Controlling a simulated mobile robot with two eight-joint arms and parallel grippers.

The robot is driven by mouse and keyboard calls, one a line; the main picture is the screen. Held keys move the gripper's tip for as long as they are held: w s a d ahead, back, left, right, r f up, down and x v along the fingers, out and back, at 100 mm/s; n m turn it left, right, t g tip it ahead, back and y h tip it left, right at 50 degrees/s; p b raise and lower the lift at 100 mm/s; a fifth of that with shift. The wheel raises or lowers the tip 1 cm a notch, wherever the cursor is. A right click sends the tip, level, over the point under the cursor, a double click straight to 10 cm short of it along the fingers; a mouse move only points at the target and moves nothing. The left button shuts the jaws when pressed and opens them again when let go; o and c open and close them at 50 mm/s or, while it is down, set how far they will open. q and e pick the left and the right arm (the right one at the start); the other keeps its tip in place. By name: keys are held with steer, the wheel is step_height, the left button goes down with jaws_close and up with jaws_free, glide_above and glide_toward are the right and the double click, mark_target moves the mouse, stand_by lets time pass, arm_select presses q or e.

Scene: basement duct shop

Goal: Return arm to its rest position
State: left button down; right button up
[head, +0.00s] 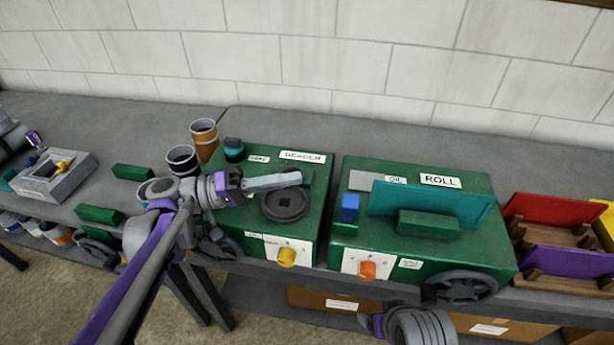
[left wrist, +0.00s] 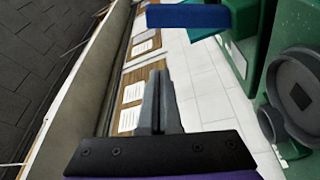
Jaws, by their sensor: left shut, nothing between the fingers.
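My left arm (head: 160,245) comes in from the lower left of the head view, purple and grey. Its gripper (head: 298,177) points right, in front of the green machine labelled as the header (head: 312,158), over or near its round dark disc (head: 285,203). In the left wrist view the two grey fingers (left wrist: 160,85) lie together, shut and empty. A grey ribbed part with purple at the bottom edge of the head view looks like my right arm; no right fingers show.
A second green machine marked ROLL (head: 440,181) stands to the right, with a teal plate (head: 385,197) and a blue block (head: 349,208). Coloured bins (head: 555,210) lie at far right. Cups (head: 204,140) and a grey box (head: 55,180) are on the left bench.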

arm_select(q)
steer(key=shift+a, duration=0.25)
stand_by(0.3)
steer(key=s+a+f+n+t+y, duration=0.1)
steer(key=s+f+n+y, duration=0.1)
steer(key=s+f+y, duration=0.4)
steer(key=s+a+f+n+t+y, duration=0.1)
steer(key=s+f+y, duration=0.25)
steer(key=f, duration=0.45)
steer(key=s+a+f+t+y, duration=0.1)
steer(key=s+a+f+y, duration=0.3)
steer(key=a, duration=0.3)
steer(key=s+a+f+t+y, duration=0.1)
steer(key=s+a+f+y, duration=0.2)
steer(key=a+f+y, duration=0.3)
steer(key=shift+s+a+t, duration=0.4)
steer(key=shift+a, duration=0.65)
steer(key=shift+f, duration=0.1)
